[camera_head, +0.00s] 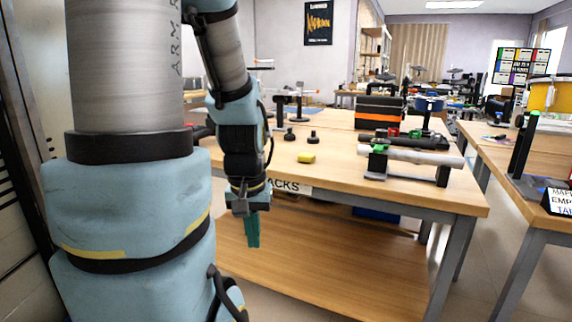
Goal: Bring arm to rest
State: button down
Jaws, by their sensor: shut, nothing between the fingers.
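My arm fills the left side of the head view, with its blue and grey links close to the camera. My gripper (252,230) hangs down at the end of the arm, with its teal fingers pointing to the floor. The fingers are together and hold nothing that I can see. The gripper is in front of the near edge of the wooden workbench (335,185), with its fingertips below the level of the top.
A white tube (425,157) rests on black stands to the right. A lower wooden shelf (320,255) lies under the top. Another table (520,190) stands at the right, with floor between.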

notch_tip(320, 180, up, 14)
jog(key=p, duration=1.2)
jog(key=shift+r, duration=0.2)
jog(key=c, duration=1.5)
grip_release()
